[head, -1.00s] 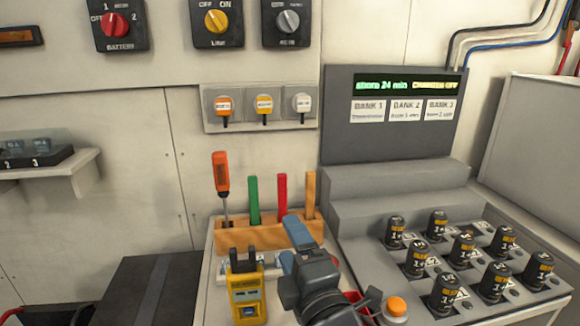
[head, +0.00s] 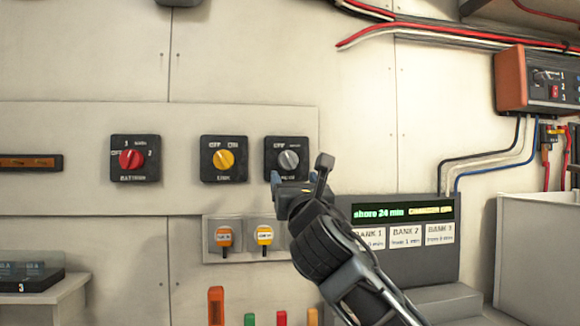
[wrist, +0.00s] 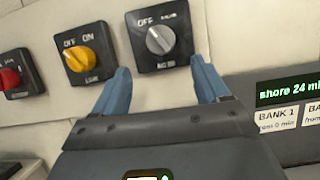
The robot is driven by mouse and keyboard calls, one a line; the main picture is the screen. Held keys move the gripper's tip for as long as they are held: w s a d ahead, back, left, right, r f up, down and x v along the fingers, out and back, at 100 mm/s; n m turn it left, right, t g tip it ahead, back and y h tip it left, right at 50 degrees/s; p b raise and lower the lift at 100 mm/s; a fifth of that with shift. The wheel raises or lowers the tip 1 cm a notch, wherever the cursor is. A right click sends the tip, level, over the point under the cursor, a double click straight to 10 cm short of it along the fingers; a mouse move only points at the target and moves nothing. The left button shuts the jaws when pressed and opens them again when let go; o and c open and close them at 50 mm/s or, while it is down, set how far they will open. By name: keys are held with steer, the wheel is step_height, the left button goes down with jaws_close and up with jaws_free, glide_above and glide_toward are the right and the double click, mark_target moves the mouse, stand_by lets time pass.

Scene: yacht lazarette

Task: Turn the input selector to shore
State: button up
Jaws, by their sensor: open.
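A black switch box with a grey rotary knob (head: 288,159) is the rightmost of three on the white wall panel. It also shows in the wrist view (wrist: 160,40). OFF is at its upper left; its other lettering is too small to read surely. The knob's pale mark appears to point to the upper left, toward OFF. My gripper (head: 298,180) is in front of and just below this box. In the wrist view my gripper (wrist: 160,72) has its blue fingers apart, below the knob, with nothing between them. Contact is not visible.
A yellow knob (head: 224,159) and a red battery knob (head: 131,160) are to the left. The display (head: 405,212) reads "shore 24 min". An orange-sided control box (head: 540,80) is at upper right. Hanging tags (head: 223,238) are below the panel.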

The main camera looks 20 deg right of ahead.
mark_target(290, 164)
steer(key=shift+r+p+x, duration=0.15)
steer(key=shift+p+x, duration=0.1)
steer(key=shift+x, duration=1.8)
steer(key=shift+r+p+x, duration=0.1)
steer(key=shift+p+x, duration=0.15)
steer(key=shift+x, duration=1.8)
steer(key=shift+s, duration=0.15)
steer(key=shift+c, duration=0.3)
steer(key=c, duration=1)
